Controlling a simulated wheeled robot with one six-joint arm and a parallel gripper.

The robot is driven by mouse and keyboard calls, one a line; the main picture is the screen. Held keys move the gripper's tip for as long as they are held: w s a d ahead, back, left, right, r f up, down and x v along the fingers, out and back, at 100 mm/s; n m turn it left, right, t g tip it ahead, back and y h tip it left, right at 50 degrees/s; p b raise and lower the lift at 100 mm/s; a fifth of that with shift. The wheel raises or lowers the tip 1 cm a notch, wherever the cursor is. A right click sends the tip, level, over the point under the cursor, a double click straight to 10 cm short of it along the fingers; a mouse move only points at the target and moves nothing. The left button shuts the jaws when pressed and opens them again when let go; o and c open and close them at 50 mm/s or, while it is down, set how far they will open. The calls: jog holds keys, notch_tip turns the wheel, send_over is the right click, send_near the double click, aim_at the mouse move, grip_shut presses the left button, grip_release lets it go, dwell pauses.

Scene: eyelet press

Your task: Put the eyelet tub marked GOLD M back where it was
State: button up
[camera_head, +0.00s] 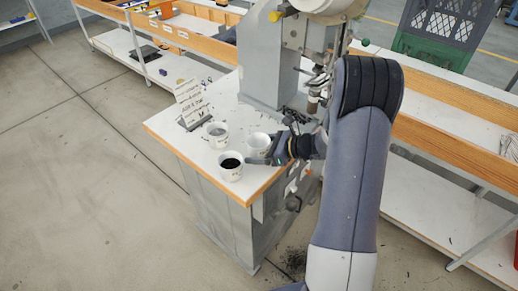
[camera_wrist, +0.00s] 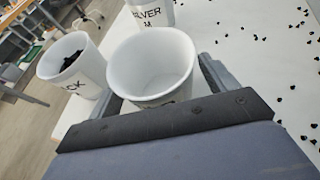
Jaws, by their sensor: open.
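A white tub (camera_wrist: 152,65) stands between the two fingers of my open gripper (camera_wrist: 160,88) in the wrist view. Its label is almost wholly hidden behind the gripper, so I cannot read it; the inside that shows is plain white. In the head view this tub (camera_head: 259,144) is at the right of three tubs, with my gripper (camera_head: 264,151) at its right side. A tub of black eyelets (camera_head: 231,167), its label ending in "CK" (camera_wrist: 72,68), stands to the left. A tub marked SILVER M (camera_wrist: 152,12) stands behind; it also shows in the head view (camera_head: 217,137).
The tubs are on a white bench top with a wooden edge (camera_head: 165,143). A small printed sign (camera_head: 190,104) stands behind them, and the grey press (camera_head: 262,60) rises at the back. Black eyelets (camera_wrist: 264,38) lie scattered on the bench at right in the wrist view.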

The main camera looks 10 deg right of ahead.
jog(key=shift+r+p, duration=0.3)
jog(key=b+v, duration=0.1)
jog(key=v, duration=1.1)
jog(key=shift+s+f, duration=0.1)
jog(key=shift+f, duration=0.05)
jog(key=shift+c, duration=0.3)
dwell(0.5)
